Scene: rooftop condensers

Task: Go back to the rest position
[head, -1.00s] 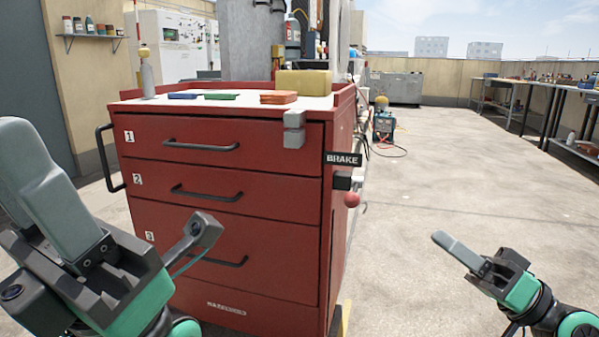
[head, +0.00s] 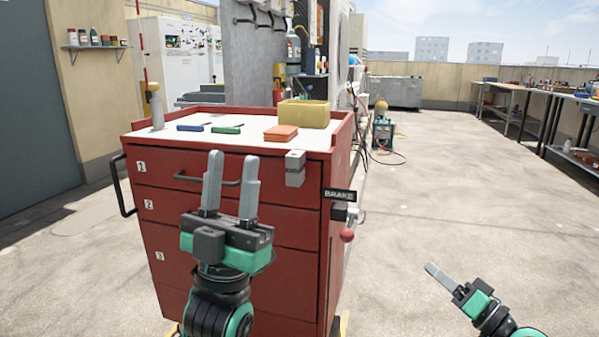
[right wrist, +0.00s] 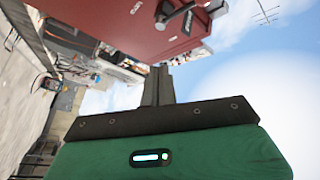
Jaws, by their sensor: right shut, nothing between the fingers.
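My left gripper (head: 230,186) is in front of the red tool cart (head: 284,232) in the head view. Its two grey fingers point up and stand apart with nothing between them. They overlap the top drawers in the picture; whether they touch the cart I cannot tell. My right gripper (head: 431,270) is at the lower right of the head view, over bare floor, with its fingers together and empty. In the right wrist view its shut fingers (right wrist: 158,86) point toward the sideways-looking red cart (right wrist: 120,22).
On the cart top are a yellow open box (head: 304,114), an orange stack (head: 281,133), a green item (head: 227,130), a blue item (head: 191,128) and a bottle (head: 156,106). A brake lever with a red knob (head: 347,235) sticks out on the right. The floor (head: 430,200) right of the cart is clear.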

